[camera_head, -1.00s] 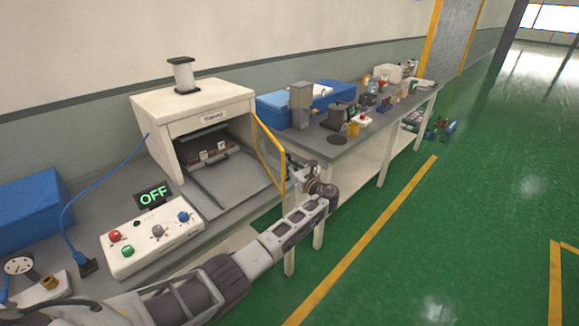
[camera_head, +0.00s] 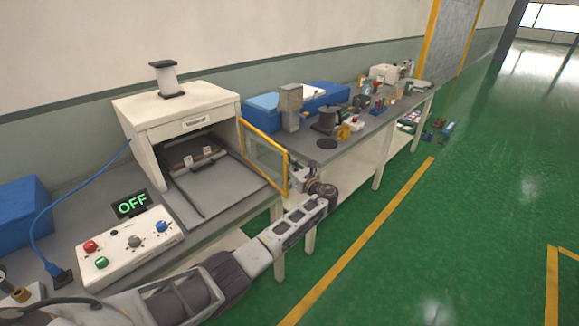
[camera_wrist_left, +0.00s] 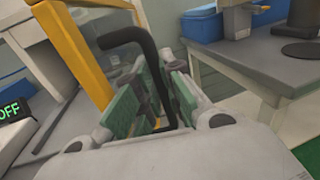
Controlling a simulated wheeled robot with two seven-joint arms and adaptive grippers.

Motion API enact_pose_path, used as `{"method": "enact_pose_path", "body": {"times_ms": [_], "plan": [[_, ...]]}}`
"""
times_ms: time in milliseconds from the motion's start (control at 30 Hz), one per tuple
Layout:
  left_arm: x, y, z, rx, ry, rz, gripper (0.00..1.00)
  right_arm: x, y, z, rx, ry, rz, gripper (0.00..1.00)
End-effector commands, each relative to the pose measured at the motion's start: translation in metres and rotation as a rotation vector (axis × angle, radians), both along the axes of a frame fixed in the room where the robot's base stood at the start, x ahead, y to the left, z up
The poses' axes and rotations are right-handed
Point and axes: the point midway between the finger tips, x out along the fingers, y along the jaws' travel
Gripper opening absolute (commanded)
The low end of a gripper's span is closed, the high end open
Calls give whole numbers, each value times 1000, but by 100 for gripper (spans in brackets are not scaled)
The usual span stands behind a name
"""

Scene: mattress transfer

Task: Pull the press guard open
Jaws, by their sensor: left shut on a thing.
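The press (camera_head: 180,120) is a white box-shaped machine on the grey bench at left. Its guard (camera_head: 265,158), a clear panel in a yellow frame, stands swung out from the right side of the opening. In the left wrist view the yellow frame (camera_wrist_left: 75,50) carries a black bar handle (camera_wrist_left: 150,60). My left gripper (camera_head: 305,178) is at the guard's outer edge. In the left wrist view its green-padded fingers (camera_wrist_left: 153,100) are closed around the handle. My right gripper is not in view.
A control box (camera_head: 130,240) with coloured buttons and an OFF display (camera_head: 131,204) stand before the press. A second bench (camera_head: 330,150) with blue bins and small items stands to the right.

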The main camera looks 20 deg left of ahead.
Motion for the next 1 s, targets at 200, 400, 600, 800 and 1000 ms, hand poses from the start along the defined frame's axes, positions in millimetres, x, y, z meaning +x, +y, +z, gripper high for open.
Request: {"method": "enact_pose_path", "body": {"times_ms": [200, 400, 600, 800, 1000], "plan": [[0, 0, -2, -1, 3, 0, 0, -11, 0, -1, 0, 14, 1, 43], [0, 0, -1, -1, 2, 0, 19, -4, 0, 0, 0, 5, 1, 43], [0, 0, -1, -1, 1, 0, 19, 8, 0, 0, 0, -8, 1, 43], [-4, -6, -1, -1, 0, 0, 19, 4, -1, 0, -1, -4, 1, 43], [-16, -21, -1, -2, 1, -2, 19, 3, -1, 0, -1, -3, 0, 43]]}}
